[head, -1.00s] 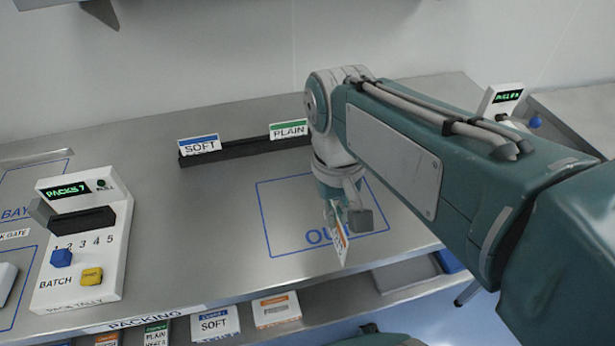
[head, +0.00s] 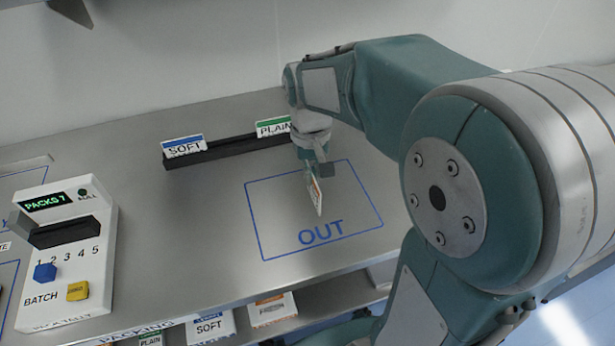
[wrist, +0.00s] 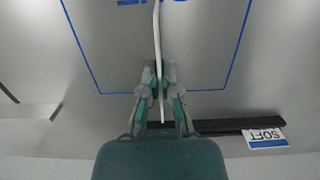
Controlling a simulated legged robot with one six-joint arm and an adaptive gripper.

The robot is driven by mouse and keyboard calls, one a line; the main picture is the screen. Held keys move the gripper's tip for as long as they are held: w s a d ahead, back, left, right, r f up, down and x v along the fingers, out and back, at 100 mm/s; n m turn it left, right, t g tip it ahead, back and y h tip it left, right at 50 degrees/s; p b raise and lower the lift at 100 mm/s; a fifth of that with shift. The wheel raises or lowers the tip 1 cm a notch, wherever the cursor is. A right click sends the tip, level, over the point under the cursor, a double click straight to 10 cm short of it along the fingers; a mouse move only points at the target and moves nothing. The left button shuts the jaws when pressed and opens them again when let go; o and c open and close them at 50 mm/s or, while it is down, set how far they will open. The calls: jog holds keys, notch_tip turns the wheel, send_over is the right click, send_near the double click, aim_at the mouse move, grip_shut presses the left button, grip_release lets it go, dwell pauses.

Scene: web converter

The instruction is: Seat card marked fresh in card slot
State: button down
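My gripper (head: 316,170) is shut on a white card (head: 317,197) with an orange band; its lettering is too small to read. The card hangs upright above the blue OUT outline. In the wrist view my gripper (wrist: 160,88) pinches the card (wrist: 157,40), which shows edge-on between the fingers. A long black rack (head: 230,149) lies behind and left of the gripper, bearing a SOFT card and a PLAIN card. The white console (head: 82,262) at the left has a dark slot-like holder (head: 66,232) with no card visible in it.
The SOFT card (head: 184,146) and PLAIN card (head: 273,127) stand at the rack's two ends. Blue and yellow buttons sit on the console. Packs, including SOFT (head: 211,328), stand on a shelf below the front edge. The bench between console and OUT outline (head: 257,222) is clear.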

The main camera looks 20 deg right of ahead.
jog(key=f, duration=0.1)
jog(key=w+f, duration=0.2)
jog(key=shift+w+d, duration=0.2)
jog(key=shift+d, duration=0.05)
jog(key=shift+f, duration=1.4)
jog(key=shift+f, duration=0.1)
jog(key=c, duration=0.8)
grip_release()
